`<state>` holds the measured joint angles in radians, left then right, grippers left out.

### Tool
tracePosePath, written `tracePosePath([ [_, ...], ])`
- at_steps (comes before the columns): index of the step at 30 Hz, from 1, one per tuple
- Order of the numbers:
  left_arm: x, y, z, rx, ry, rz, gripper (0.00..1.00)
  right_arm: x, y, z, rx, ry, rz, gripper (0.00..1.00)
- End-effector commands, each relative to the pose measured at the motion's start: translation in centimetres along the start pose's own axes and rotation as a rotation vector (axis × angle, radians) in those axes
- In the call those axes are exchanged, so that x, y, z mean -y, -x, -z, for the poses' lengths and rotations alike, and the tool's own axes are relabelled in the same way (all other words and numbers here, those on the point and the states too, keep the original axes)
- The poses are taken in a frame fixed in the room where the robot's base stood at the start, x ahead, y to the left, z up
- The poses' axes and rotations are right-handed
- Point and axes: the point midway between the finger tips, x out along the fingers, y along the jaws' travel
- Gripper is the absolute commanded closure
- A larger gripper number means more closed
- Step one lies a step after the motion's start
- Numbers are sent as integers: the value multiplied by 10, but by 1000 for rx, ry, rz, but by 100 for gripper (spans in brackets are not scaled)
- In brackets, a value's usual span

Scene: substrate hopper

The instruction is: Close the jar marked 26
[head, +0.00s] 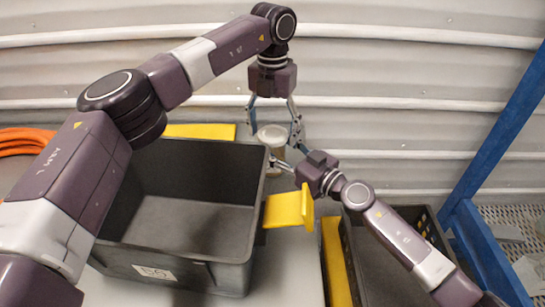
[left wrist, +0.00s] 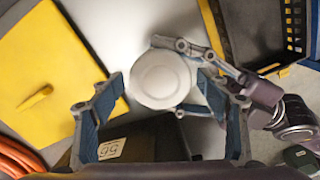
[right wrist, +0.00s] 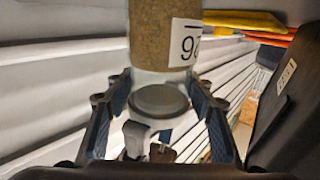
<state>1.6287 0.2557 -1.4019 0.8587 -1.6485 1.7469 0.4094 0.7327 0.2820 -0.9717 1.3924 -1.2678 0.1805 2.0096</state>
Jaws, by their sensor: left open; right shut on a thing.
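The jar marked 26 (right wrist: 165,40) shows upside down in the right wrist view, with brown contents and a white label. In the head view the jar (head: 271,137) stands behind the dark bin. A pale round lid (left wrist: 160,80) covers its top in the left wrist view; how tightly it sits I cannot tell. My left gripper (head: 274,114) is above the jar, pointing down, with its fingers open and apart on either side of the lid. My right gripper (right wrist: 160,115) is shut on the jar from the side, near its upper part.
A large dark bin (head: 247,245) with a label stands left of the jar. A yellow piece (head: 287,209) sticks out at its right side. A dark crate (head: 345,250) stands at the right, near a blue frame (head: 500,120). Orange hose (head: 25,140) lies at the left. A corrugated wall is behind.

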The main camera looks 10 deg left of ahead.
Motion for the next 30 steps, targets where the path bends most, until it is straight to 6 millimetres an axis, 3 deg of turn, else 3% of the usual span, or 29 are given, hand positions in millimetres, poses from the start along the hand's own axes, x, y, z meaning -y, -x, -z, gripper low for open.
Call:
tracePosePath([
  [2, 0, 0, 0, 0, 0, 0, 37, 0, 0, 0, 0, 0, 0, 100],
  [12, 0, 0, 0, 1, 0, 0, 74, 0, 0, 0, 0, -1, 0, 100],
  [19, 0, 1, 0, 1, -144, 0, 75, 0, 0, 0, 0, -1, 0, 100],
  [23, 0, 0, 0, 1, -138, 0, 75, 0, 0, 0, 0, -1, 0, 100],
  [24, 0, 0, 0, 1, -137, 0, 42, 0, 0, 0, 0, -1, 0, 100],
  [30, 0, 0, 0, 1, -136, 0, 25, 0, 0, 0, 0, -1, 0, 100],
])
